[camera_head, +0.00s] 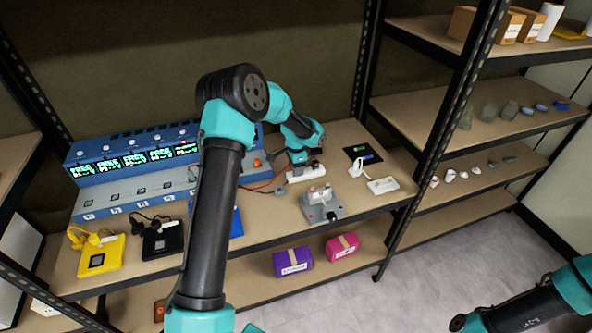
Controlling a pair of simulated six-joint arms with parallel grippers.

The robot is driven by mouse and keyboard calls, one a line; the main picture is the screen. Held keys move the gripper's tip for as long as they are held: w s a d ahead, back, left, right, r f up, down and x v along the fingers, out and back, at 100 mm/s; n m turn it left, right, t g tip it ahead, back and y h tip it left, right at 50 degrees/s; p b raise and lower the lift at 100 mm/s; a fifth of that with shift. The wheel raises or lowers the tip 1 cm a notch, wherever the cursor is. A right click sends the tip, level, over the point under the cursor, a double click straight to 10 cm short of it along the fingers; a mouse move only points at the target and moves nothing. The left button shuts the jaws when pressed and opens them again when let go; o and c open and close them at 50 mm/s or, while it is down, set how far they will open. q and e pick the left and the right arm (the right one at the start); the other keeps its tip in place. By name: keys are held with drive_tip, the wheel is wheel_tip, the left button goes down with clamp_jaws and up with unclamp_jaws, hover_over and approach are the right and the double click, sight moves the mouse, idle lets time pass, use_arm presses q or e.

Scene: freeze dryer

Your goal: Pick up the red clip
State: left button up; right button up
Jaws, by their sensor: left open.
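My left gripper (300,160) is at the end of the arm reaching over the middle of the bench, pointing down and open. It is just above a white block (305,173). A thin red cable (262,189) runs on the bench from beside the blue instrument toward the spot under my left gripper. The red clip itself is too small or hidden there to make out clearly. My right arm shows only in part at the bottom right, and its gripper is out of view.
The blue instrument row (120,170) stands behind my arm. A yellow device (97,258), a black device (162,241) and a grey fixture (322,207) are on the bench. A white holder (382,185) and a black pad (362,154) lie right of my left gripper. Shelf posts rise at the right.

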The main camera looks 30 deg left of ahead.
use_arm(q)
drive_tip(key=shift+f, duration=0.2)
idle(0.3)
clamp_jaws()
drive_tip(key=shift+r, duration=0.2)
idle(0.3)
drive_tip(key=shift+r, duration=0.3)
wheel_tip(320, 180, up, 3)
drive_tip(key=shift+f, duration=0.1)
drive_tip(key=s+d+r, duration=0.1)
drive_tip(key=s+d, duration=0.7)
drive_tip(key=s, duration=0.5)
drive_tip(key=shift+s+d+r, duration=0.15)
drive_tip(key=shift+s+d, duration=0.05)
drive_tip(key=shift+s, duration=0.15)
drive_tip(key=shift+r, duration=0.1)
wheel_tip(320, 180, up, 7)
idle(0.5)
